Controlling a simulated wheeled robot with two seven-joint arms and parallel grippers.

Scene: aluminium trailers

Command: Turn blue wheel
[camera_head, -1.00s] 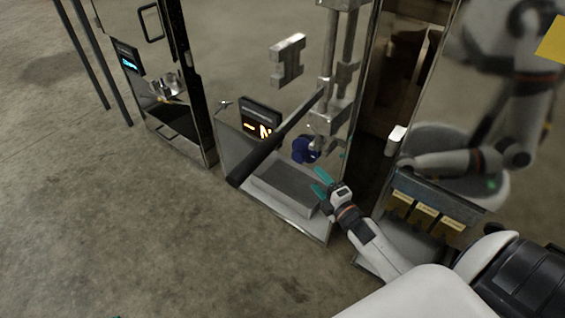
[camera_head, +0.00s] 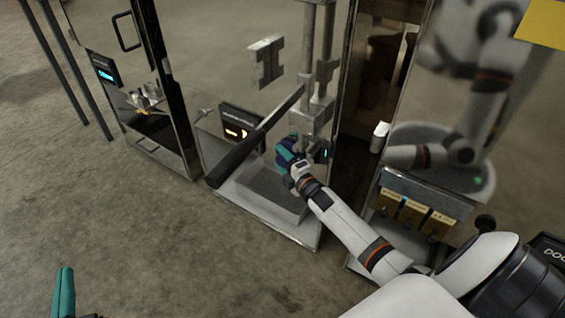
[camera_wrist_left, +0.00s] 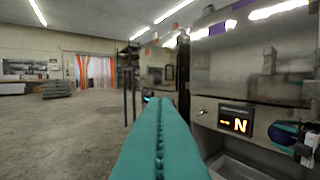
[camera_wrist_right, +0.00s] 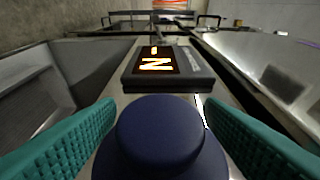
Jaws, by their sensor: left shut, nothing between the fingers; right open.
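The dark blue wheel (camera_wrist_right: 158,135) is large at the bottom middle of the right wrist view. It is a rounded knob, and the two teal fingers of my right gripper (camera_head: 303,151) stand on either side of it, open. I cannot tell whether they touch it. In the head view the blue wheel (camera_head: 283,160) is partly hidden by the gripper, under a metal column. My left gripper (camera_head: 64,292) is at the bottom left of the head view, over the floor, away from the wheel. Its fingers are shut and empty in the left wrist view (camera_wrist_left: 160,140).
A display (camera_wrist_right: 160,66) with orange signs is just beyond the wheel. A long dark lever (camera_head: 250,145) slants left of my right gripper. A grey block (camera_head: 270,195) lies below. A cabinet with yellow labels (camera_head: 412,212) stands to the right. Floor at left is clear.

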